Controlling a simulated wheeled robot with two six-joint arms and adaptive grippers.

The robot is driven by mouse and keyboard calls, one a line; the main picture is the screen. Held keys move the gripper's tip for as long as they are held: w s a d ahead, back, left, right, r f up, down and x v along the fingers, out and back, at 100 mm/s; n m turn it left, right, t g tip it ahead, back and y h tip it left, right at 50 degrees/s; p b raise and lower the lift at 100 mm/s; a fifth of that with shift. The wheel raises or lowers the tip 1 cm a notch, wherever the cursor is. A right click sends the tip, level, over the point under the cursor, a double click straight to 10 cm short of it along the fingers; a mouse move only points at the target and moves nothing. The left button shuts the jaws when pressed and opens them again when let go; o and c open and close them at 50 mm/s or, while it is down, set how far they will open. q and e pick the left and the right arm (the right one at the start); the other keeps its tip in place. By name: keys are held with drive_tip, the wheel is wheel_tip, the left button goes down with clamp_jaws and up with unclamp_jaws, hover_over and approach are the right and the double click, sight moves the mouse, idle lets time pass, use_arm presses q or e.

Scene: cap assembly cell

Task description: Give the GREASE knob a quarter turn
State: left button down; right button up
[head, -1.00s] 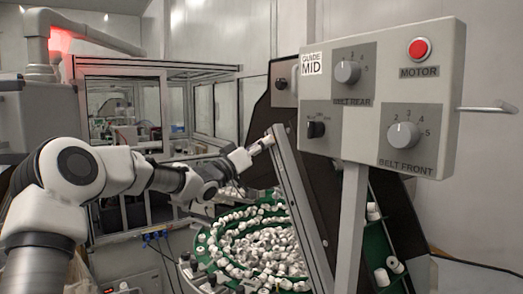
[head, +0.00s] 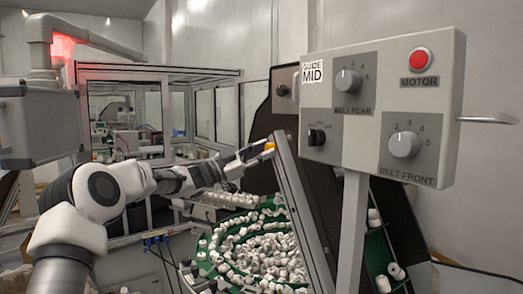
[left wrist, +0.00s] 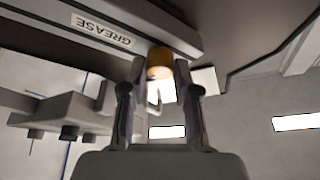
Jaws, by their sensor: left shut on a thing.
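The GREASE knob is a small orange cylinder (head: 270,146) by the edge of the slanted metal rail in the head view. In the left wrist view the knob (left wrist: 160,60) stands out below a grey rail, close to the GREASE label (left wrist: 101,28), which reads upside down. My left gripper (head: 263,149) reaches it from the left in the head view. In the left wrist view its fingertips (left wrist: 160,70) are on either side of the knob, shut on it. The fingers hide part of the knob's sides. My right gripper is not in view.
The slanted metal rail (head: 303,210) runs right beside the knob. A control box (head: 440,90) with knobs and a red button stands at the right on a post (head: 352,230). A green bowl (head: 204,262) full of white caps lies below my left gripper.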

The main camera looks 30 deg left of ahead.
use_arm(q)
drive_tip(key=shift+r+m, duration=0.15)
drive_tip(key=shift+m, duration=0.55)
drive_tip(key=c, duration=1.1)
unclamp_jaws()
drive_tip(key=shift+o, duration=1.3)
drive_tip(key=shift+w, duration=0.25)
drive_tip(key=v, duration=1.2)
drive_tip(key=shift+g, duration=0.3)
